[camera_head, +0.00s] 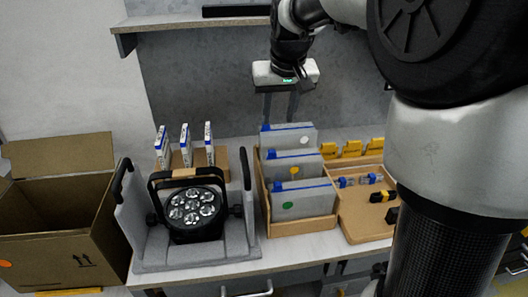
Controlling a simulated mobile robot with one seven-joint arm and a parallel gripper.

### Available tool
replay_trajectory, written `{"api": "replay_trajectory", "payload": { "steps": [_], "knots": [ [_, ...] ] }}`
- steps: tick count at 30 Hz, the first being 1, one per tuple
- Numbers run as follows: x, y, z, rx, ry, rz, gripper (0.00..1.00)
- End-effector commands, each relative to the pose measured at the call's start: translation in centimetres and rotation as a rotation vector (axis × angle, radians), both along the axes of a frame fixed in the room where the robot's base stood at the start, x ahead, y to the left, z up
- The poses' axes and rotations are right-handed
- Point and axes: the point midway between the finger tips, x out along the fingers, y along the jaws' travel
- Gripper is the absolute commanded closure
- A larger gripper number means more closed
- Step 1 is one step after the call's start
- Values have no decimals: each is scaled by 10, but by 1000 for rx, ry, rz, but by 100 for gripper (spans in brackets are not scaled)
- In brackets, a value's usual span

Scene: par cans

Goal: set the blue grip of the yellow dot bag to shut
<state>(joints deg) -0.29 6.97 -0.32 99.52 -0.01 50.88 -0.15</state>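The yellow dot bag (312,166) is the middle one of three grey bags standing upright in a wooden rack (305,228). Its yellow dot faces me. Its blue grip (297,153) is a strip along the top edge; I cannot tell whether it is open or shut. The white dot bag (300,139) stands behind it and the green dot bag (310,198) in front, each with a blue top strip. My gripper (280,118) points down near the top of the white dot bag. Its two fingers are apart, with nothing seen between them. I cannot tell whether they touch that bag.
A wooden tray (367,228) with blue and black small parts lies right of the rack, with yellow blocks (352,148) behind. A par can lamp (192,207) sits in a grey case at left. A cardboard box (55,215) stands far left. My arm hides the right side.

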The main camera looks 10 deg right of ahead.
Motion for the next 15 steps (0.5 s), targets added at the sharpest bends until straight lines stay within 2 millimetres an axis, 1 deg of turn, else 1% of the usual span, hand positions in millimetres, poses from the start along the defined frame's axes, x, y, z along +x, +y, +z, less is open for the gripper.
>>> {"api": "replay_trajectory", "payload": {
  "steps": [5, 15],
  "knots": [
    [10, 0, -27, 0, 6, -1, 62],
    [38, 0, -96, 2, 7, -2, 62]
  ]
}}
